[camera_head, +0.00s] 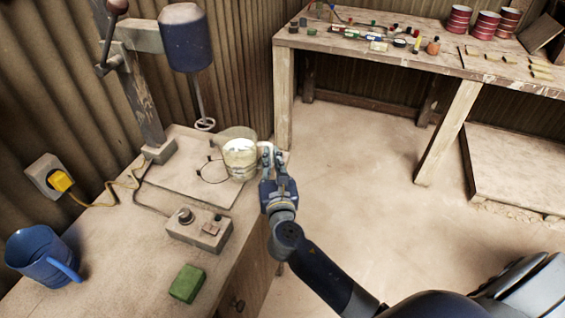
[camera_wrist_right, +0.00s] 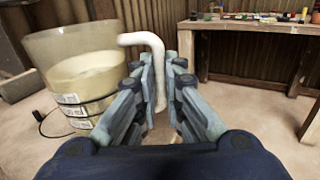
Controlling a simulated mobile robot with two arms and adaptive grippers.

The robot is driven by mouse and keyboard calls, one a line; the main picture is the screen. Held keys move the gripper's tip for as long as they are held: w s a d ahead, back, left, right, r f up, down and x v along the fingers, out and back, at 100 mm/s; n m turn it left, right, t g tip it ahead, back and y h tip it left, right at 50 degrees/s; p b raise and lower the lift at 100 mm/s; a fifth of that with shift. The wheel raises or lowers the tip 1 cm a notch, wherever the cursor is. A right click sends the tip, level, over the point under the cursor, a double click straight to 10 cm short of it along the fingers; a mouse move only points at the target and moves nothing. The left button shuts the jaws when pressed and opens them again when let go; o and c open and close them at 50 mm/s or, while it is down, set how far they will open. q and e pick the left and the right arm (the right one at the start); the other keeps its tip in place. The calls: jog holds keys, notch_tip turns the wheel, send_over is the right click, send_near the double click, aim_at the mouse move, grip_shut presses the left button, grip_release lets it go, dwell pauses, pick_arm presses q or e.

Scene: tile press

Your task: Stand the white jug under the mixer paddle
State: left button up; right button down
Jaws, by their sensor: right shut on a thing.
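The white jug (camera_head: 239,158), pale and see-through with cloudy contents, is upright at the right edge of the mixer's base board. It also shows in the right wrist view (camera_wrist_right: 70,85), with printed labels. My right gripper (camera_head: 273,158) is shut on the jug's white handle (camera_wrist_right: 157,72), on the jug's right side. The mixer paddle (camera_head: 205,124) hangs on its shaft below the blue motor head (camera_head: 185,40), to the left of the jug and apart from it. I cannot tell whether the jug touches the board. My left gripper is not in view.
A drawn circle (camera_head: 199,178) marks the base board (camera_head: 178,185). A control box (camera_head: 198,229), a green block (camera_head: 187,284) and a blue jug (camera_head: 43,257) stand on the near bench. A cluttered workbench (camera_head: 380,52) is at the back. Open floor lies right.

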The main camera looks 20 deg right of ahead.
aim_at(244, 169)
jog(key=shift+w+a+f+b, duration=0.1)
jog(key=shift+w+a+b, duration=0.6)
jog(key=shift+a, duration=0.4)
jog(key=shift+w+a+r+b, duration=0.1)
jog(key=shift+w+a+b, duration=0.6)
jog(key=shift+a, duration=0.45)
jog(key=shift+w+a+f+b, duration=0.1)
jog(key=shift+w+a+b, duration=0.45)
jog(key=shift+w+a, duration=0.45)
jog(key=shift+s+f, duration=0.2)
jog(key=shift+s+f, duration=0.1)
jog(key=shift+f, duration=0.2)
jog(key=c, duration=1.6)
grip_release()
jog(key=shift+f, duration=0.2)
jog(key=v, duration=1.2)
jog(key=shift+r, duration=0.15)
